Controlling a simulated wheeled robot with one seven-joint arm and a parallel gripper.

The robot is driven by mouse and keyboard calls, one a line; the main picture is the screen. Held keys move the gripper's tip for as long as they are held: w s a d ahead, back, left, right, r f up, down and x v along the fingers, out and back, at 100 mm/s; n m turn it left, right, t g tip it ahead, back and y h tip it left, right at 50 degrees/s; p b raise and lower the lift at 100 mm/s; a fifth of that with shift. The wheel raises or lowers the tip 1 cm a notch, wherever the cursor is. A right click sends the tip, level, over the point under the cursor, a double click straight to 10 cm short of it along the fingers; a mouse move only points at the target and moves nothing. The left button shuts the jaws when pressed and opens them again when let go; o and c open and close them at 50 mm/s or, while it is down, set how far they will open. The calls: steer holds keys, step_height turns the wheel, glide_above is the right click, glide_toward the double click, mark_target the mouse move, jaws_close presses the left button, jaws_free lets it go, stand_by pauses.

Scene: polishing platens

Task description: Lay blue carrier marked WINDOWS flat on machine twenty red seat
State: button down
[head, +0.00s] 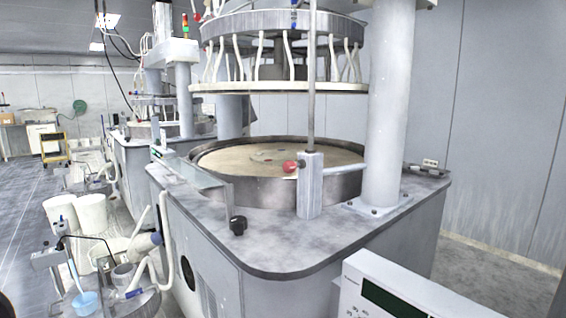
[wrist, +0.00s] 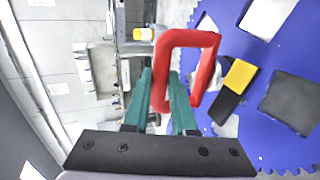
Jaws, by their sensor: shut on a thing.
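In the wrist view a blue carrier (wrist: 235,135) with a toothed edge fills the right side. It has several light and dark window-like openings; no lettering can be read on it. A red loop handle (wrist: 208,70) stands at its left edge. My gripper (wrist: 161,80), with green fingers, is shut on the near bar of this handle. My gripper and the carrier do not show in the head view. In the head view the machine's round platen (head: 225,162) lies inside a metal rim, with small marks near its middle.
A thick grey column (head: 391,100) rises at the right, and an upper ring with hanging tubes (head: 280,88) is above. A control box (head: 400,295) is at the front right. White buckets (head: 90,212) stand left.

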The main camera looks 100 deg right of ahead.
steer(key=shift+a+r, duration=0.1)
steer(key=shift+r, duration=0.05)
step_height(320, 180, up, 7)
stand_by(1.4)
steer(key=shift+w, duration=0.1)
